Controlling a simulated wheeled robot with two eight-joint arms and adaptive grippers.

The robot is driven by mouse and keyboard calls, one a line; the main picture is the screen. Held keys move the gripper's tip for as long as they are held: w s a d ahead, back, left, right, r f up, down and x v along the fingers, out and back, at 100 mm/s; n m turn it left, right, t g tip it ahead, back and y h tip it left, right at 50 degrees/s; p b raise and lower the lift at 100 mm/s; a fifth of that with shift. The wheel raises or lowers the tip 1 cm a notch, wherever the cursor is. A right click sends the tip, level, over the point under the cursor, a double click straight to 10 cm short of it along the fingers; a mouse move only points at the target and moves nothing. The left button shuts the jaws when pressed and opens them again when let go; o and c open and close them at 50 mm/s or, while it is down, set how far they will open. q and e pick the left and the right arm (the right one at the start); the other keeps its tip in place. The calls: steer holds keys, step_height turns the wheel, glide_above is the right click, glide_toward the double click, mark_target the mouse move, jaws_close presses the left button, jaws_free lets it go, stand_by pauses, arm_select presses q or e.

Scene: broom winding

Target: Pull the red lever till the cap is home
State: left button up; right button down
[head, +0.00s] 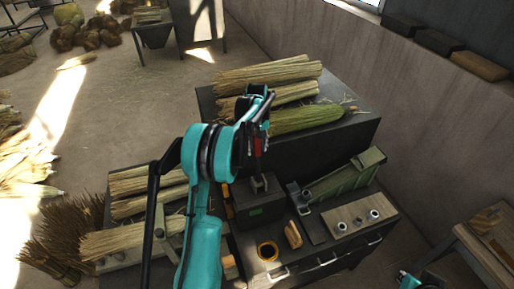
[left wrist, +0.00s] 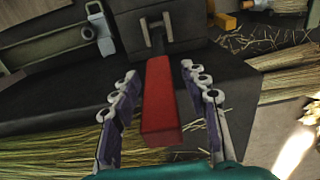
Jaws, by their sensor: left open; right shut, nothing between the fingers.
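The red lever (left wrist: 160,100) stands out toward the camera in the left wrist view, between the two fingers of my left gripper (left wrist: 157,75). The fingers are open, one on each side, with a visible gap to the lever. The lever's far end meets a grey bracket (left wrist: 153,36) on a dark box. In the head view the lever (head: 258,146) is a small red piece above the dark box (head: 256,211), with my left gripper (head: 258,128) around it. I cannot make out the cap for sure. A teal piece of my right arm shows at the bottom right; its fingers are not visible.
Straw bundles (head: 270,75) lie on the dark bench behind the box, and more (head: 125,243) lie left of it.

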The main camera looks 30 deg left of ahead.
arm_select(q)
steer(key=shift+f, duration=0.4)
jaws_close()
steer(key=shift+s+d, duration=0.1)
